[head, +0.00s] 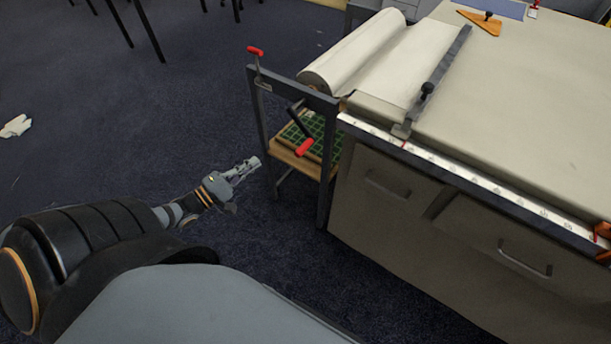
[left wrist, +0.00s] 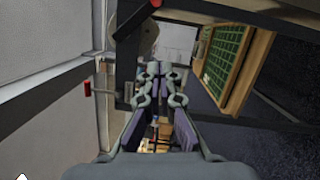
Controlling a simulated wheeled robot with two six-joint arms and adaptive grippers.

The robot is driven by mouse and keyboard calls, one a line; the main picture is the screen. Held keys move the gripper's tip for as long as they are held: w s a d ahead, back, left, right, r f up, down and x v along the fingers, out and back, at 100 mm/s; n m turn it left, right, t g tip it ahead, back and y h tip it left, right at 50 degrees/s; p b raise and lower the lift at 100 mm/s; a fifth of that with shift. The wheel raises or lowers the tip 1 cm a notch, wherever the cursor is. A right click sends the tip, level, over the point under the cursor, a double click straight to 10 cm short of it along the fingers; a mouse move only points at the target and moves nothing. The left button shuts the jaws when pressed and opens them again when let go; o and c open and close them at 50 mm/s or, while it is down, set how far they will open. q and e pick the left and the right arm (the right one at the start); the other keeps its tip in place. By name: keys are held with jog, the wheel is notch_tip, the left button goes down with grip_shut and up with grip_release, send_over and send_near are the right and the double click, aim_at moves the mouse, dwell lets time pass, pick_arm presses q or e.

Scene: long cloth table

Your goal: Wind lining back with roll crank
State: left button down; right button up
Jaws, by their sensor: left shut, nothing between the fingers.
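The roll of pale lining (head: 352,52) lies across the frame at the table's far left end, with its sheet running onto the table. A crank with a black arm and red grip (head: 304,147) hangs on the frame's near side. My left gripper (head: 250,163) is shut and empty, left of the crank and apart from it, above the floor. In the left wrist view its fingers (left wrist: 158,75) are together. A red-ended rod (left wrist: 88,89) shows left of them; I cannot tell whether it is the crank. My right gripper is not in view.
A red-topped lever (head: 255,51) stands at the frame's left corner. A dark bar (head: 436,80) crosses the sheet. A green gridded board (head: 303,131) lies on the shelf under the roll. The cabinet (head: 400,200) has drawer handles. Carpet left of the frame is mostly free.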

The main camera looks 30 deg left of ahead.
pick_arm(q)
jog(key=b, duration=0.3)
send_near(300, 126)
jog(key=w+d+f, duration=0.3)
jog(key=f, duration=0.1)
jog(key=shift+w+d+n, duration=0.15)
jog(key=shift+d+n, duration=0.1)
jog(key=shift+n, duration=0.05)
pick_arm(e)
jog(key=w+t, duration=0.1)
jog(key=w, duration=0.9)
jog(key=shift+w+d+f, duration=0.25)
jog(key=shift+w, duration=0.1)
pick_arm(q)
jog(key=shift+d+r+b, duration=0.1)
jog(key=shift+d+b, duration=0.05)
jog(key=shift+b, duration=0.2)
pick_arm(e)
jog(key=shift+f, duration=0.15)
